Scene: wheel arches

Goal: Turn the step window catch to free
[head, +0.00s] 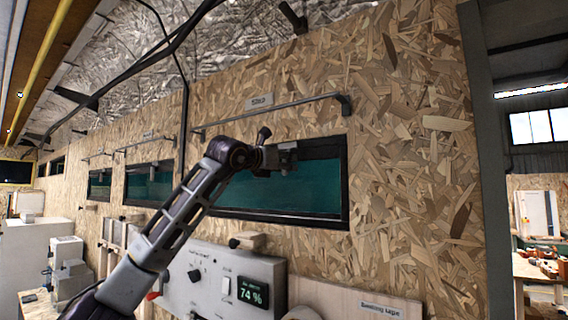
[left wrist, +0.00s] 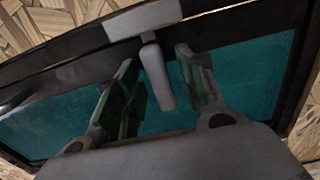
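The step window (head: 315,190) is a dark-framed teal pane in the chipboard wall, under a small label reading "Step" (head: 259,100). Its catch (head: 289,146) is a grey piece at the top of the frame. In the left wrist view the catch has a pale base (left wrist: 143,18) on the frame and a grey lever (left wrist: 157,76) pointing down over the pane. My left gripper (head: 270,158) is at the catch. In the left wrist view my left gripper (left wrist: 155,58) is open, its fingers on either side of the lever, with gaps visible. My right gripper is not in view.
A grey rail (head: 270,114) runs above the window. Below it is a control panel (head: 215,285) with a display reading 74 %. A labelled wooden board (head: 360,302) is to its right. More windows (head: 149,184) continue along the wall to the left.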

